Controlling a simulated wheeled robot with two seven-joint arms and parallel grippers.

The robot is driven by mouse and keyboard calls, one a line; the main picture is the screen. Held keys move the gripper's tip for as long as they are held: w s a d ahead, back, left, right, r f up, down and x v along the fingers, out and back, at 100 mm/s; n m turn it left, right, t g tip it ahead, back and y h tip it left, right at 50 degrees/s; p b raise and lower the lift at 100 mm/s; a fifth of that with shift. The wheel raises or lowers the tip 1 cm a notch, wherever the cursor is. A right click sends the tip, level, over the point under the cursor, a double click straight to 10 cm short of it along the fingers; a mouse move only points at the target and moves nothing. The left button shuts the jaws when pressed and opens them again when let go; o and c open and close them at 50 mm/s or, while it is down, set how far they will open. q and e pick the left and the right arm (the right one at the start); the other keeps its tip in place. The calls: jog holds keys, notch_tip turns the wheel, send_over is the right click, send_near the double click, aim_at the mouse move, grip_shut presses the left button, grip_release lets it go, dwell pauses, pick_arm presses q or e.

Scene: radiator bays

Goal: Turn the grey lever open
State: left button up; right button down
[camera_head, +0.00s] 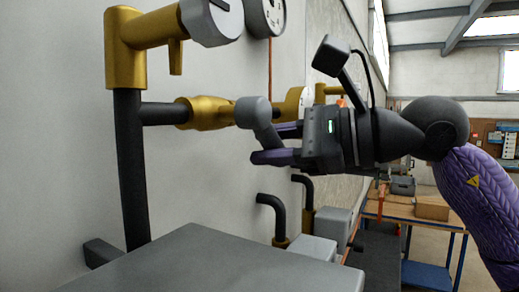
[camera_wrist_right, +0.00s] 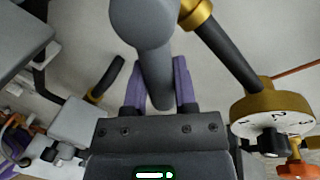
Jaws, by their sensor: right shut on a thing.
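The grey lever (camera_head: 255,113) is on the brass valve (camera_head: 203,113) of the pipe on the wall. It has a rounded hub, and its arm slants down and to the right in the head view. My right gripper (camera_head: 276,144) comes from the right, and its purple fingers are shut on the lever's arm. In the right wrist view the lever (camera_wrist_right: 156,75) lies between the two fingers of the right gripper (camera_wrist_right: 160,72), its hub beyond the fingertips. The fingers hide part of the lever's end. My left gripper is not in view.
A brass fitting with a grey knob (camera_head: 212,20) and a gauge (camera_head: 266,14) are above. A numbered dial (camera_wrist_right: 272,115) is close on the right in the wrist view. A grey flat surface (camera_head: 205,262) lies below. A workbench (camera_head: 400,210) stands behind my arm.

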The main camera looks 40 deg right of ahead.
jog(key=r+n+p, duration=0.1)
jog(key=n, duration=0.1)
jog(key=d+r+n+h+p, duration=0.1)
jog(key=shift+w+r+n, duration=0.15)
jog(key=shift+w+n, duration=0.05)
jog(key=shift+n, duration=0.2)
jog(key=shift+d+r+n+h+p, duration=0.1)
jog(key=shift+r+n+h+p, duration=0.2)
jog(key=shift+n+p, duration=0.4)
jog(key=shift+d+r+n+h+p, duration=0.15)
jog(key=shift+r+n+p, duration=0.25)
jog(key=shift+n, duration=0.5)
jog(key=shift+a, duration=0.1)
jog(key=shift+c, duration=2.1)
grip_release()
jog(key=shift+s, duration=0.1)
jog(key=b+v, duration=0.4)
jog(key=v, duration=0.5)
jog(key=shift+s, duration=0.4)
